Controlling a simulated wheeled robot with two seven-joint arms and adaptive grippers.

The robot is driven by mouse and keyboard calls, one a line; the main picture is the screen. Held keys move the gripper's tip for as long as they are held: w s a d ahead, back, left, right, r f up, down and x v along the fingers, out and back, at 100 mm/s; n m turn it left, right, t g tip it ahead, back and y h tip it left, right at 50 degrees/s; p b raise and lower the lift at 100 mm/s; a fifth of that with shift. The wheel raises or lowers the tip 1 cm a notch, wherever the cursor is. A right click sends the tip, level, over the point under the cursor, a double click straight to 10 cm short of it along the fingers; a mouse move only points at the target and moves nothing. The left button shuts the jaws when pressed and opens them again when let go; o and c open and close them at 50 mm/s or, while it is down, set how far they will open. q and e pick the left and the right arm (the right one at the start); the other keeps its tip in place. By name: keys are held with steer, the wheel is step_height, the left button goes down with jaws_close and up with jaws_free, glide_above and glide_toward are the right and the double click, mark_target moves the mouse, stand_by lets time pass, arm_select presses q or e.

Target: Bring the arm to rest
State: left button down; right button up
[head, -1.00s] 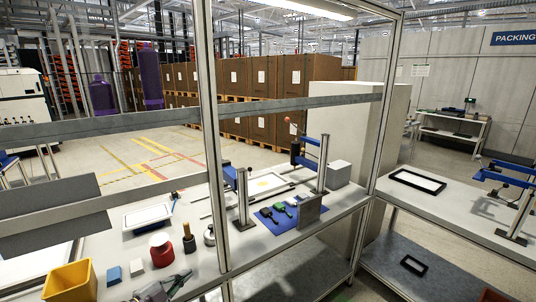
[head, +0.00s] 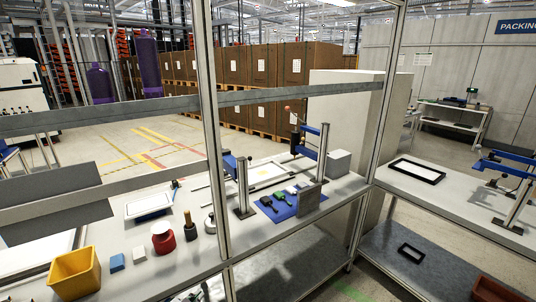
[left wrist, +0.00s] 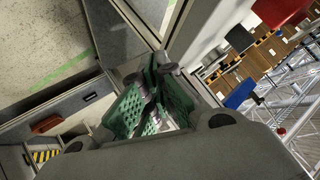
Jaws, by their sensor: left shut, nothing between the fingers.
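My left gripper (head: 203,292) shows only in part at the bottom edge of the head view, below the front edge of the bench and left of the upright post. My right gripper is in neither view.
On the bench (head: 262,238) stand a yellow bin (head: 74,274), a blue block (head: 117,262), a white block (head: 139,253), a red container (head: 163,243) and a dark bottle (head: 190,227). Metal frame posts (head: 211,130) and crossbars stand in front. A lower shelf (head: 290,268) has bare room.

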arm_select(q)
steer(key=shift+s+f+n+g+y, duration=0.6)
steer(key=shift+s+n+g, duration=2.55)
steer(key=shift+s, duration=5.85)
step_height(320, 180, down, 33)
steer(key=s+m+g, duration=0.1)
steer(key=s+g, duration=0.1)
steer(key=s, duration=0.1)
steer(key=s+a+f, duration=0.2)
steer(key=s+f, duration=0.8)
steer(key=s, duration=0.1)
steer(key=s+a+f+g, duration=0.1)
steer(key=s+f, duration=0.8)
steer(key=s, duration=0.2)
steer(key=shift+a+f, duration=0.35)
steer(key=shift+f, duration=0.05)
steer(key=shift+g, duration=0.25)
